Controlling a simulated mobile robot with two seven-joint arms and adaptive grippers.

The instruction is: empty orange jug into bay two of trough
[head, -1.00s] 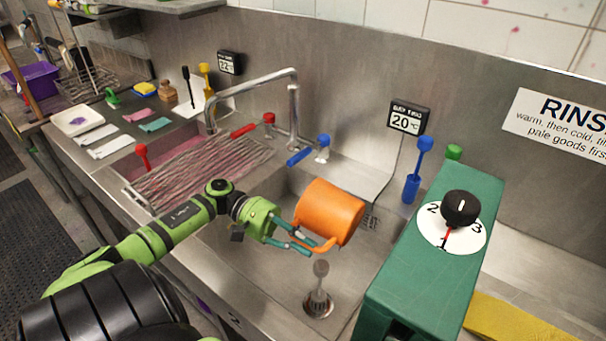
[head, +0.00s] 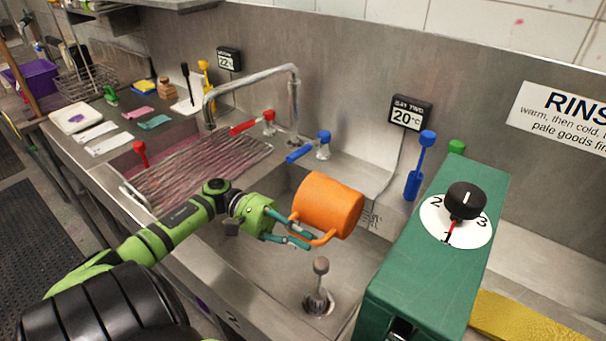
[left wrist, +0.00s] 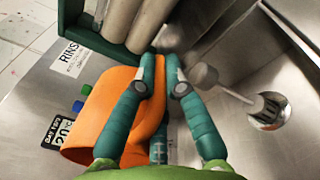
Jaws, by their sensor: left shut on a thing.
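The orange jug (head: 328,204) is held over the bare sink basin below the "BAY TWO" display (head: 408,114). It lies tipped on its side, its base or mouth end facing right; its inside is not visible in the head view. My left gripper (head: 300,236) is shut on the jug's handle, at the jug's lower left. In the left wrist view the jug (left wrist: 100,115) is left of the teal fingers (left wrist: 160,88), which close around the handle. The trough bay (head: 265,262) beneath has a drain with an upright plug (head: 319,285). My right gripper is not in view.
A green box with a black dial (head: 465,200) stands close to the right of the bay. The tap (head: 292,105) and a blue lever (head: 299,154) stand behind. A wire rack (head: 200,172) covers the left bay. A blue-handled tool (head: 413,180) leans at the back right.

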